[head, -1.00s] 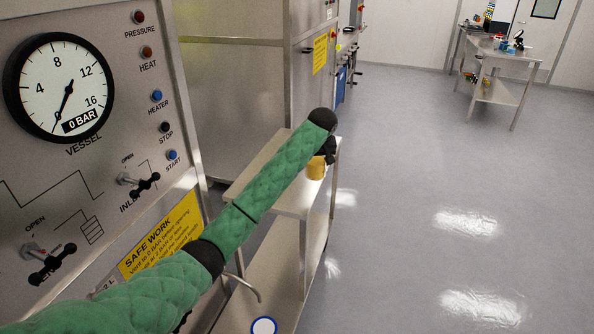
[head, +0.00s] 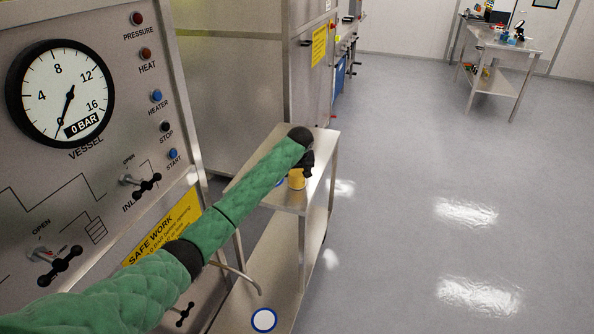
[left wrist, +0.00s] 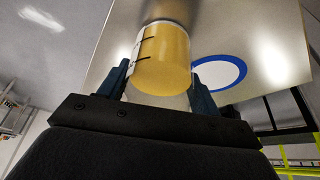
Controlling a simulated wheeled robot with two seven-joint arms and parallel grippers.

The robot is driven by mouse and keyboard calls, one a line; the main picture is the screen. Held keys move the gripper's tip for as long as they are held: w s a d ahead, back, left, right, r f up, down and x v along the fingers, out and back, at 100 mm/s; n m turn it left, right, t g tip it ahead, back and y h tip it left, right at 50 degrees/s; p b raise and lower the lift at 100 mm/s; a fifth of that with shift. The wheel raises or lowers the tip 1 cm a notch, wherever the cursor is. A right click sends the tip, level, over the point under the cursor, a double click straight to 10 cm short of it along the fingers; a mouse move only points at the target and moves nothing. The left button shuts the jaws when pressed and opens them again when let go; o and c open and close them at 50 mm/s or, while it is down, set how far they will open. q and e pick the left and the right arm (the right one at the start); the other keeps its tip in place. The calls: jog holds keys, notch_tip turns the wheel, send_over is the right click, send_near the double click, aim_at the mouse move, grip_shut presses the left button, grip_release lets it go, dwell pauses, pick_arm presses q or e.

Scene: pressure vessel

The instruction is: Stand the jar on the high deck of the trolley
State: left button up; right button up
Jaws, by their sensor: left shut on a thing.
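A jar with yellow contents (head: 297,179) is held in my left gripper (head: 307,163) over the high deck (head: 284,201) of the steel trolley. In the left wrist view the jar (left wrist: 164,62) is between the two fingers (left wrist: 160,90), with a pale label with dark marks on its left side. A blue ring mark (left wrist: 243,72) on the deck shows beside the jar; in the head view only a sliver of it shows beside the jar. I cannot tell whether the jar's base touches the deck. My right gripper is not in view.
The trolley's low deck carries a blue-rimmed white disc (head: 263,320). The vessel panel (head: 110,190) with gauge and valve handles stands close on the left. Steel cabinets stand behind the trolley. A far table (head: 505,50) holds small items. The floor on the right is clear.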

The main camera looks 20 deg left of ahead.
pick_arm(q)
jog(key=shift+f, duration=0.1)
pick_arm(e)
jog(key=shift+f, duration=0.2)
pick_arm(q)
jog(key=o, duration=1)
jog(key=shift+o, duration=0.2)
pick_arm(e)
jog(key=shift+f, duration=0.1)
